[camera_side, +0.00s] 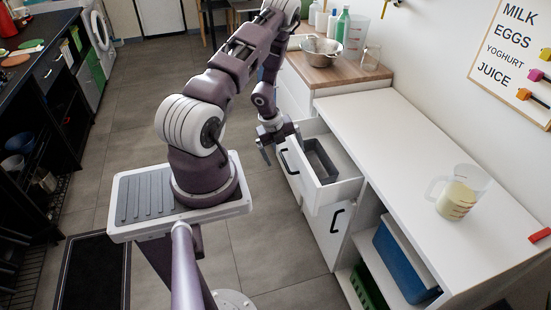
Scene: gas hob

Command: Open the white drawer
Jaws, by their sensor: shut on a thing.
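The white drawer (347,186) is pulled partway out of the white counter unit, at the middle right. A grey tray (321,160) lies inside it. A dark handle (285,162) shows on the drawer's front. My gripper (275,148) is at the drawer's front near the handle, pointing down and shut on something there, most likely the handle. The fingertips are small and partly hidden, so the exact contact does not show.
The white countertop (400,140) holds a measuring jug (460,194). A wooden top (335,73) with a metal bowl (321,50) and bottles stands behind. A lower cupboard door (325,222) is shut below the drawer. Open shelves hold a blue box (400,262). The floor before the drawer is clear.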

